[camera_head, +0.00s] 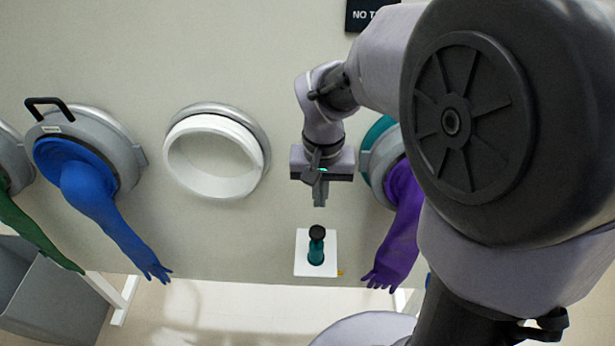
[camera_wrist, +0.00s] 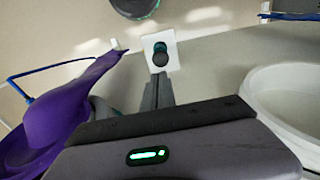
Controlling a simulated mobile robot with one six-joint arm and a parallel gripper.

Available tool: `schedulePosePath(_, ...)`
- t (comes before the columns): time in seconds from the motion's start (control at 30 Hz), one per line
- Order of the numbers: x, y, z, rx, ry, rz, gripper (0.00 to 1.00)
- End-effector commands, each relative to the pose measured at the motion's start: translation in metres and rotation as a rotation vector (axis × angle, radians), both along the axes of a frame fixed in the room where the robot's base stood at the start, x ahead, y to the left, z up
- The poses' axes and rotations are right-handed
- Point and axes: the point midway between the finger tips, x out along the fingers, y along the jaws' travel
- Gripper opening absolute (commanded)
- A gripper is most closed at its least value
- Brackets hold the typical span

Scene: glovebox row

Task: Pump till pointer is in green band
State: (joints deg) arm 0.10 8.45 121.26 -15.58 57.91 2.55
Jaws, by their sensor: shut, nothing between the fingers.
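The pump (camera_head: 316,247) is a small teal cylinder with a black round knob on top, standing on a square white plate (camera_head: 301,262) fixed low on the panel. In the wrist view the pump (camera_wrist: 160,54) shows just past my fingertips. My gripper (camera_head: 320,201) is shut and empty, a little above the knob and apart from it. It also shows in the wrist view (camera_wrist: 158,82). No dial, pointer or green band can be made out in either view. A large part of my arm covers the right side of the head view.
A purple glove (camera_head: 400,215) hangs from a port just right of the pump. A white empty port ring (camera_head: 212,187) is to the left. A blue glove (camera_head: 105,210) and a green glove (camera_head: 35,238) hang further left, above a grey bin (camera_head: 50,295).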

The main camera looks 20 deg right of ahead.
Motion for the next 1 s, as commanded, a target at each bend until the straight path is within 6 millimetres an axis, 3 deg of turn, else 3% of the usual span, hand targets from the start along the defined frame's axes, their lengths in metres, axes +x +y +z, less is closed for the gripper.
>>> schedulePosePath(0.3, 0.000, 0.000, -0.074, -0.001, 0.004, 0.000, 0.00)
schedulePosePath(0.5, 0.001, 0.000, -0.108, 0.000, 0.003, 0.000, 0.00)
schedulePosePath(0.7, 0.001, 0.000, -0.121, 0.000, 0.000, 0.001, 0.00)
schedulePosePath(1.0, 0.001, 0.000, -0.121, 0.000, 0.000, 0.001, 0.00)
